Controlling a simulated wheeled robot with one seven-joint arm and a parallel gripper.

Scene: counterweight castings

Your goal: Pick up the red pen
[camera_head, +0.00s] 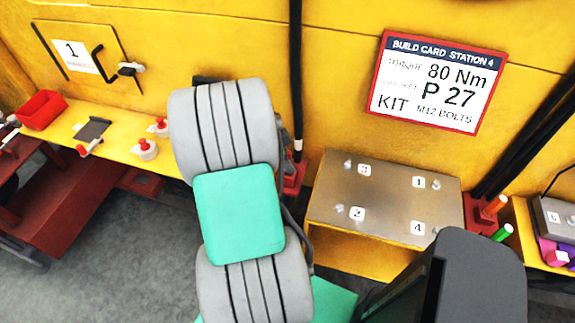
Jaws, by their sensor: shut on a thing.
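I cannot make out a red pen for certain. My arm, grey with teal covers, crosses the middle of the view and runs out at the bottom edge. A dark grey body at the lower right stands close to the camera and may be part of me. My gripper's fingers are not visible, nor is anything they hold.
A metal plate (388,197) with numbered studs tops a yellow stand. A build card (437,82) hangs on the yellow wall. A red bin (41,110) and white knobs with red tops (146,149) sit on the left ledge. Coloured blocks (557,257) lie far right.

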